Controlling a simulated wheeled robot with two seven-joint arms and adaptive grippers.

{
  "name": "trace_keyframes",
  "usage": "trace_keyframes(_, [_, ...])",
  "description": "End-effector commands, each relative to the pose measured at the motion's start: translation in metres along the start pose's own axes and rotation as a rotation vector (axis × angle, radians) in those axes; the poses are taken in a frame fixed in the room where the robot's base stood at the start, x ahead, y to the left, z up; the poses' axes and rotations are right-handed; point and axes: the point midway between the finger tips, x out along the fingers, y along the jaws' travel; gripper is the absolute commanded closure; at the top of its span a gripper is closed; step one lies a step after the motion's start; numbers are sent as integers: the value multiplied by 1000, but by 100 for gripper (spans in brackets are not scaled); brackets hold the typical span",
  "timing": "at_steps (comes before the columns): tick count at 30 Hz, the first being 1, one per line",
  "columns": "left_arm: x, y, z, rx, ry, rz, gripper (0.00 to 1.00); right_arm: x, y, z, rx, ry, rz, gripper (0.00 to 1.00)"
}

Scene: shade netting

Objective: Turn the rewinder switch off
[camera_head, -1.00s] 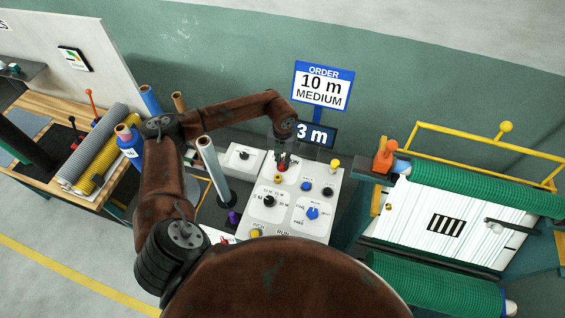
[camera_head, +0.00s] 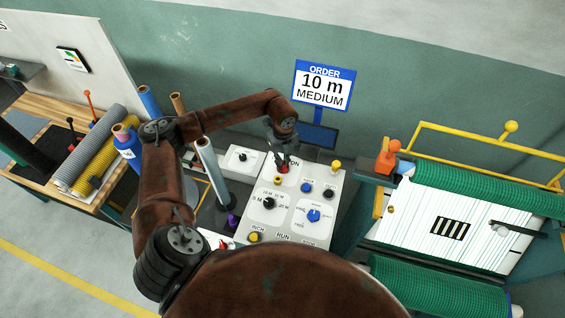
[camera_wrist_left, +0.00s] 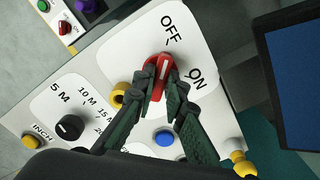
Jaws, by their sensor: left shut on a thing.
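The rewinder switch is a red knob (camera_wrist_left: 163,72) on the white control panel (camera_wrist_left: 120,62), with OFF and ON printed beside it. In the left wrist view its white line points toward the OFF mark. My left gripper (camera_wrist_left: 161,88) is shut on the red knob, a finger on each side. In the head view my left gripper (camera_head: 283,163) reaches down to the knob at the panel's far end, and the fingers partly cover the knob. The display (camera_head: 318,136) behind the panel is dark. My right gripper is not in view.
A blue button (camera_wrist_left: 164,138), a yellow knob (camera_wrist_left: 119,95) and a black length selector (camera_wrist_left: 69,127) lie near the switch. A yellow-topped post (camera_head: 335,165) stands at the panel's corner. Green netting rolls (camera_head: 440,285) are at right, and a silver tube (camera_head: 208,160) stands left of the panel.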

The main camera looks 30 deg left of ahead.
Motion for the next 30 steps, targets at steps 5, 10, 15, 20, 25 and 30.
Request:
trace_keyframes(5, [1, 0, 0, -33, 0, 1, 100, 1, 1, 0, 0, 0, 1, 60])
trace_keyframes(10, [0, 0, 0, -43, 0, 1, 100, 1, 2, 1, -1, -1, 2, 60])
trace_keyframes(15, [0, 0, 0, -43, 0, 1, 100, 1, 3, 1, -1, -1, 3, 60])
trace_keyframes(20, [0, 0, 0, -42, 0, 1, 85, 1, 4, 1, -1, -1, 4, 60])
trace_keyframes(25, [0, 0, 0, -41, 0, 1, 73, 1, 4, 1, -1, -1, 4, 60])
trace_keyframes(30, [0, 0, 0, -41, 0, 0, 71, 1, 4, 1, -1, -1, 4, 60])
